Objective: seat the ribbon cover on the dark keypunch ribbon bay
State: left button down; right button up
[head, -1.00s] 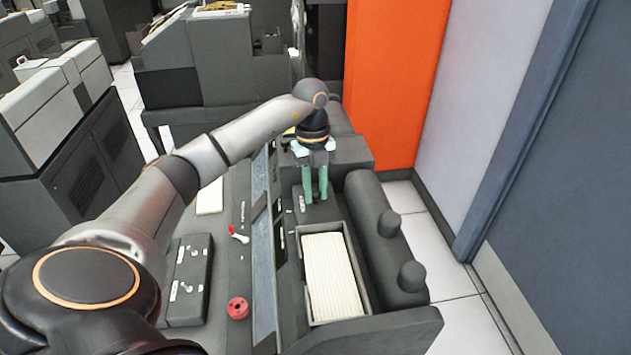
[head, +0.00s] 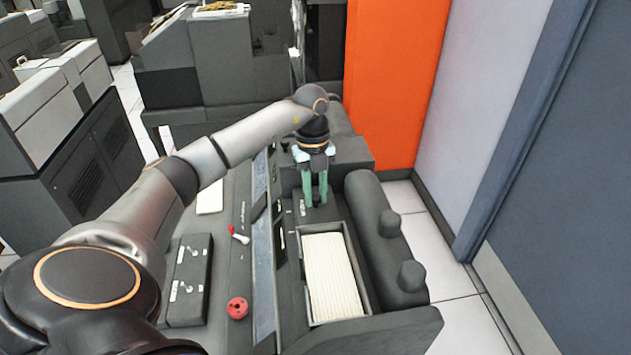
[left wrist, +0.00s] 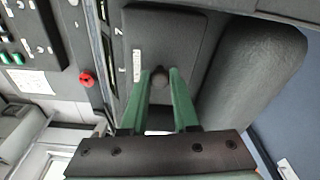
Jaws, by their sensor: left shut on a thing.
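The ribbon cover is a dark flat plate with a small round knob and a pale label. It shows in the left wrist view (left wrist: 170,40) and, partly behind my fingers, in the head view (head: 329,212). My left gripper (head: 316,203) points down over the keypunch, behind the card hopper. Its green fingers are shut on the cover's knob, as the left wrist view (left wrist: 160,76) shows. The dark ribbon bay is hidden under the cover. I cannot tell whether the cover touches it. My right gripper is not in view.
A card hopper (head: 371,298) with a pale card stack (head: 333,275) lies in front of the gripper. A dark rounded housing (head: 378,225) with two knobs runs along its right. A red spool (head: 238,308) and a switch panel (head: 188,280) are at left.

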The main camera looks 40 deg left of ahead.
aim_at(317, 197)
pick_arm(q)
jog(key=shift+f, duration=0.2)
dwell(0.6)
jog(key=shift+c, duration=1)
grip_release()
jog(key=shift+r+p, duration=0.1)
jog(key=shift+p, duration=0.2)
jog(key=shift+r+p, duration=1.15)
jog(key=shift+r, duration=3.25)
